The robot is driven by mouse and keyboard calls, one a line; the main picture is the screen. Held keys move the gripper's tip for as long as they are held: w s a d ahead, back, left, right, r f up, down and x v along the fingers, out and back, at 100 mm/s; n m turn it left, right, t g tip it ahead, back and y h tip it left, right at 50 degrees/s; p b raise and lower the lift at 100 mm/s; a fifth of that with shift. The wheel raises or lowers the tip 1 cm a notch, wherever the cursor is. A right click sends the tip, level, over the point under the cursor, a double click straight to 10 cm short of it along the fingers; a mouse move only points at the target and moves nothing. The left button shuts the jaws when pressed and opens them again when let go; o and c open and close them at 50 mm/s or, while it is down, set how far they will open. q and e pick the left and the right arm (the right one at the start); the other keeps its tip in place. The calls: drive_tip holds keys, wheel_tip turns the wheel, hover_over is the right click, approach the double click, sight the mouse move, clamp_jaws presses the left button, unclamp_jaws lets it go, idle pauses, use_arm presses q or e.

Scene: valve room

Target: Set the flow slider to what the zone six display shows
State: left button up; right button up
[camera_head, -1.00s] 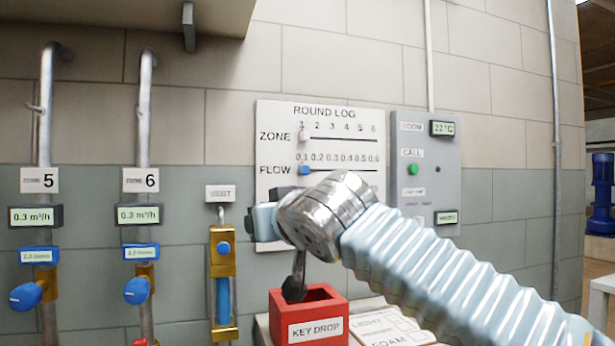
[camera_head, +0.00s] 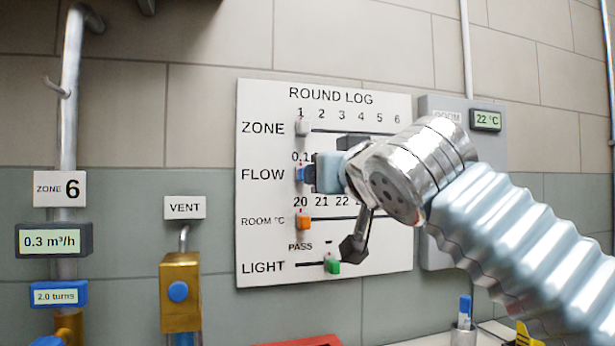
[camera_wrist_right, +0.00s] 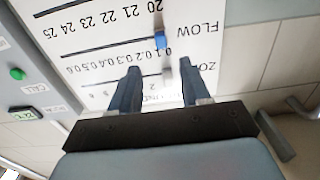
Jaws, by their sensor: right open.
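The zone six display (camera_head: 50,240) reads 0.3 m³/h, below the sign "ZONE 6" (camera_head: 60,189). The blue flow slider (camera_head: 299,174) sits at the left end of its row, at 0.1, on the white ROUND LOG board (camera_head: 262,103). It also shows in the wrist view (camera_wrist_right: 160,38). My right gripper (camera_head: 314,176) is in front of the board, just right of the blue slider and partly hiding the flow scale. In the wrist view the open fingers (camera_wrist_right: 160,66) point at the board, with nothing held between them. My left gripper is not in view.
Other knobs on the board are a white zone knob (camera_head: 302,128) at 1, an orange room knob (camera_head: 303,222) at 20 and a green light knob (camera_head: 332,266). A grey panel (camera_head: 432,235) stands right of the board. A brass vent valve (camera_head: 180,290) is at left.

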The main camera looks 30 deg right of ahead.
drive_tip(key=shift+p+x, duration=1.3)
drive_tip(key=shift+x, duration=4.85)
drive_tip(key=shift+c, duration=0.5)
drive_tip(key=shift+a, duration=0.1)
clamp_jaws()
